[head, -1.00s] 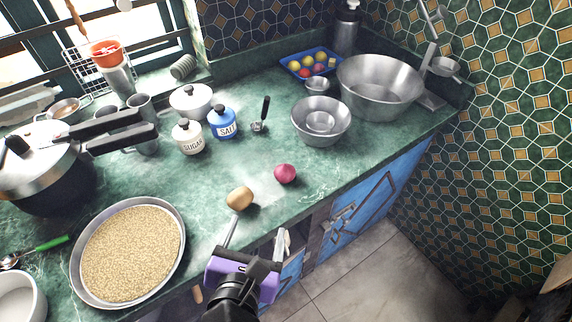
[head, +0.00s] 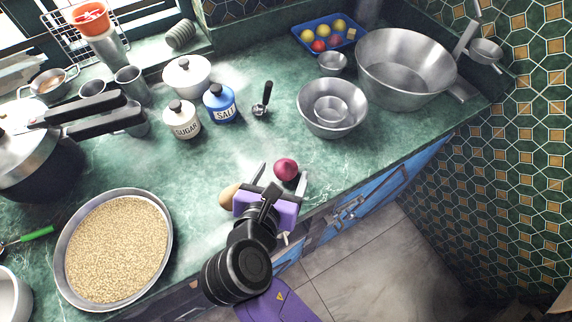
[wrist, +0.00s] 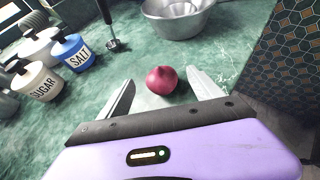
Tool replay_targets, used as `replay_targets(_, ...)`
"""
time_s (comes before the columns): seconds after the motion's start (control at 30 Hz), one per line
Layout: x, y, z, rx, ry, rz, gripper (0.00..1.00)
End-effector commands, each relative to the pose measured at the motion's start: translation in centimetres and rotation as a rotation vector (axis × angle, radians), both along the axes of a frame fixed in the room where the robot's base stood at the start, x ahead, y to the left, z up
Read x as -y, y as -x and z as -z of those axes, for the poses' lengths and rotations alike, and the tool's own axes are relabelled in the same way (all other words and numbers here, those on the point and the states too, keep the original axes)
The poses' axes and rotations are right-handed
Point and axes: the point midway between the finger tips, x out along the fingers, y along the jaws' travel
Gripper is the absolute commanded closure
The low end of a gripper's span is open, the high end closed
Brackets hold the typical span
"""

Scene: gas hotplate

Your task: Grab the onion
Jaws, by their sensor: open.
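The onion (head: 286,169) is a round, dark red bulb on the green marbled counter near its front edge. My gripper (head: 281,172) is open, with one finger to the left of the onion and one to its right. In the wrist view the onion (wrist: 161,80) sits between and slightly ahead of the two open fingers (wrist: 160,92). No contact between fingers and onion shows clearly. A brown potato-like item (head: 229,194) lies just left of my gripper, partly hidden by it.
A steel bowl (head: 309,112) with a smaller bowl inside stands behind the onion. Salt (head: 219,104) and sugar (head: 181,121) jars stand back left. A large pan of grain (head: 165,222) lies at left. The counter between jars and onion is clear.

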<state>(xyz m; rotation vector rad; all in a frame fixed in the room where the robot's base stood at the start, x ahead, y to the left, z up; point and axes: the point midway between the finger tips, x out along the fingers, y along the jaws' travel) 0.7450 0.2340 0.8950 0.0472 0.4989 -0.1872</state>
Motion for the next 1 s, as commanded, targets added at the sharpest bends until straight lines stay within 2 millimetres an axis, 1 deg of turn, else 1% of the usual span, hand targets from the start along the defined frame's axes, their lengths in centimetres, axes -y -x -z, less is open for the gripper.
replay_targets(0.03,0.1,-0.7,0.5,0.000,0.000,0.002,0.25)
replay_targets(0.1,0.3,-1.5,0.9,0.001,0.001,0.002,0.25)
replay_targets(0.2,0.5,-2.2,1.4,0.000,0.000,0.001,0.25)
replay_targets(0.47,0.5,-2.5,1.5,0.000,-0.001,0.000,0.25)
replay_targets(0.5,0.5,-2.5,1.5,0.000,0.000,-0.001,0.29)
replay_targets(0.57,0.5,-2.5,1.5,0.000,0.000,-0.001,0.41)
replay_targets(0.6,0.5,-2.5,1.5,0.000,0.000,-0.001,0.49)
replay_targets(0.67,0.5,-2.4,1.5,0.000,0.000,-0.001,0.61)
replay_targets(0.8,0.5,-2.4,1.5,0.000,0.000,-0.001,0.88)
replay_targets(0.83,0.5,-2.4,1.5,0.000,0.000,-0.001,0.93)
replay_targets(1.0,0.5,-2.4,1.4,0.001,-0.001,0.000,0.93)
